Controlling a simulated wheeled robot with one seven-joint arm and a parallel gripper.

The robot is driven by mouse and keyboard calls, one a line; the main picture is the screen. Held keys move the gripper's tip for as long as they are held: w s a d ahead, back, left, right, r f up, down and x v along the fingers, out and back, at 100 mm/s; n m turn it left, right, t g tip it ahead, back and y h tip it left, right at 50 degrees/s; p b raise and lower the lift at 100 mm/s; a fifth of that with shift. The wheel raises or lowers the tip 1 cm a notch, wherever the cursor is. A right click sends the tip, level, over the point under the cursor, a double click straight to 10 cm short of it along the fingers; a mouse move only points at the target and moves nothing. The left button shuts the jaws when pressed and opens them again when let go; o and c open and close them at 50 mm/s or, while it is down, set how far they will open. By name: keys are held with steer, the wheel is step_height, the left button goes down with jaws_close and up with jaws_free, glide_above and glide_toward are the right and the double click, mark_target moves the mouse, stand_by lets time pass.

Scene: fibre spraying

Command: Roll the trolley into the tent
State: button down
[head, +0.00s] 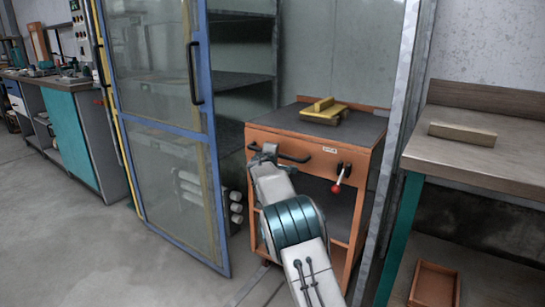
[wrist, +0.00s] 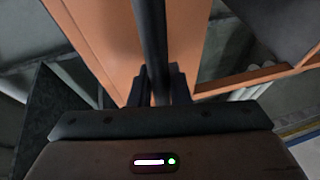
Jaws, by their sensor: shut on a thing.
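The orange trolley (head: 332,151) stands at the right part of the tent opening, with a dark top and an open lower shelf. Its front partly sits inside the tent frame. My gripper (head: 267,152) is at the left end of the trolley's dark handle (head: 294,158). In the wrist view my gripper (wrist: 158,82) is shut around the dark handle bar (wrist: 151,40), with the orange front behind it. The tent (head: 222,128) has a blue-framed glazed door (head: 170,135) that stands open to the left. My arm hides part of the trolley's lower left side.
A wooden bench (head: 490,140) with teal legs stands close at right, beyond the metal tent post (head: 399,130). Open floor (head: 90,260) lies at left.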

steer(key=shift+a+r, duration=0.15)
steer(key=shift+a, duration=0.35)
steer(key=c, duration=1.5)
jaws_free()
steer(key=shift+a+y, duration=0.1)
steer(key=shift+y, duration=0.2)
steer(key=shift+o, duration=0.7)
steer(key=shift+a, duration=0.2)
steer(key=shift+d, duration=0.6)
steer(key=b+v, duration=0.3)
steer(key=v, duration=1)
steer(key=shift+s+a, duration=0.35)
steer(key=shift+a, duration=0.1)
